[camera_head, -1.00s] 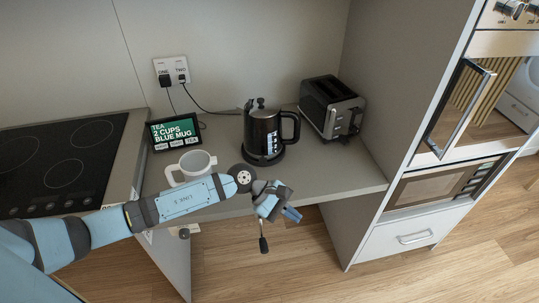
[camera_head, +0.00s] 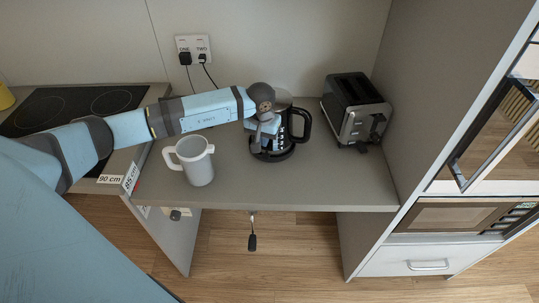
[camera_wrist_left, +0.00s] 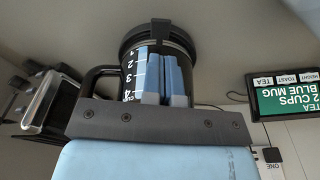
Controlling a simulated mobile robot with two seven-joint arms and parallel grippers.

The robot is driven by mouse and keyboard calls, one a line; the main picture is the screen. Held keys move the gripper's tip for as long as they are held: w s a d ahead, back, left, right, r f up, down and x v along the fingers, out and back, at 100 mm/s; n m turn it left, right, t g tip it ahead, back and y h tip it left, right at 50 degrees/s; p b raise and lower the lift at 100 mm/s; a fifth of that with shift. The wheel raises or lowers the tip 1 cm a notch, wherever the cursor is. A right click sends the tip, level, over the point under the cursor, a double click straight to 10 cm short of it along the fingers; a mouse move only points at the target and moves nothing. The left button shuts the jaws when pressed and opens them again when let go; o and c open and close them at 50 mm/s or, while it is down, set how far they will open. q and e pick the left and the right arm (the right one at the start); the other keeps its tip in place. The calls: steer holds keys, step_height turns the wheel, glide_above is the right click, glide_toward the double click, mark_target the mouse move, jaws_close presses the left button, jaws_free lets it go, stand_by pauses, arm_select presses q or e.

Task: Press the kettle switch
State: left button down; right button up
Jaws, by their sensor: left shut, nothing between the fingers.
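The black kettle (camera_head: 277,153) stands upright on the counter, its handle on the right. My left arm covers much of its top and left side. My left gripper (camera_head: 262,143) is shut and empty, pointing down at the kettle's near left side. In the left wrist view the shut blue fingers (camera_wrist_left: 165,92) lie in front of the kettle's body (camera_wrist_left: 134,66), over its white level scale. I cannot tell whether they touch it. I cannot make out the kettle's switch. My right gripper is not in view.
A light mug (camera_head: 198,166) stands left of the kettle and a toaster (camera_head: 352,118) to its right. A wall socket (camera_head: 194,43) is behind. The order screen (camera_wrist_left: 285,100) shows in the wrist view. The hob (camera_head: 75,105) is left. The counter's front right is clear.

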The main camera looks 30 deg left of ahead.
mark_target(264, 159)
arm_select(q)
steer(key=shift+a, duration=0.1)
stand_by(0.3)
steer(key=shift+w+f+b, duration=0.15)
steer(key=shift+f+b, duration=0.6)
steer(key=shift+f, duration=1)
steer(key=shift+w+f+b, duration=0.15)
steer(key=shift+f+b, duration=0.6)
steer(key=shift+f, duration=0.95)
steer(key=shift+f+b, duration=0.65)
steer(key=shift+f, duration=0.15)
steer(key=shift+s+d+r+p, duration=0.15)
steer(key=shift+s+r+p, duration=0.1)
steer(key=shift+s, duration=0.55)
steer(key=shift+s+d+r+p, duration=0.15)
steer(key=shift+s+r, duration=0.1)
steer(key=shift+s, duration=0.5)
steer(key=shift+w, duration=0.1)
